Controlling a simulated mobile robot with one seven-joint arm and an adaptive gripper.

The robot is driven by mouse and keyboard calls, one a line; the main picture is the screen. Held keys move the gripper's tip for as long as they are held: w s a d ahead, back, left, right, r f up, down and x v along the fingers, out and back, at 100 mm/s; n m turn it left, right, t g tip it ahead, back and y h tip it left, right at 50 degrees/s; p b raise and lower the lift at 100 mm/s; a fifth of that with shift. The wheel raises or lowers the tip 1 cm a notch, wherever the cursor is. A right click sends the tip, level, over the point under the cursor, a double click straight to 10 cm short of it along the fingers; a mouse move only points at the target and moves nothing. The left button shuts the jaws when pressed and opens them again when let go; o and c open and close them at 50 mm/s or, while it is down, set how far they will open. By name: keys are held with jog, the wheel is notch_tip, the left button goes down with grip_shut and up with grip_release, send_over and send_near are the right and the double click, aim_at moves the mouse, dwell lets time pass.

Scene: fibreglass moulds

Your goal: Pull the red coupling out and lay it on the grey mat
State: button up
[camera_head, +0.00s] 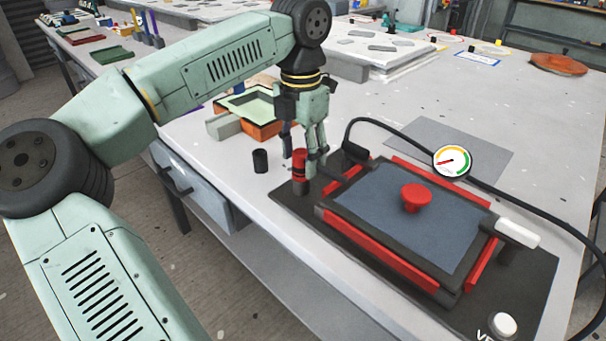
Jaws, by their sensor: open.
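The red coupling (300,168) is a short upright red cylinder with a dark band. It stands at the left corner of the black base board (290,204), beside the framed blue-grey panel. My gripper (299,157) points down over it, open, with its fingers on either side of the coupling's upper part. I cannot tell whether a finger touches it. The coupling's lower end is hard to make out. The grey mat (468,148) lies flat and empty on the table behind the panel; the hose and gauge overlap its near edge.
A red knob (416,197) sits on the panel (375,215). A black hose (390,127) arches past a round gauge (452,161) between panel and mat. A white-handled lever (518,233) is at the right. A small black cylinder (260,161) and an orange mould (262,130) stand left of my gripper.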

aim_at(301, 151)
notch_tip(301, 151, down, 2)
jog(key=shift+f+b, duration=0.15)
jog(key=shift+b, duration=0.3)
jog(key=shift+c, duration=0.3)
dwell(0.8)
grip_shut()
dwell(0.4)
jog(key=shift+r+p, duration=0.2)
jog(key=shift+p, duration=0.15)
jog(key=shift+r+p, duration=2.2)
jog(key=shift+r, duration=0.7)
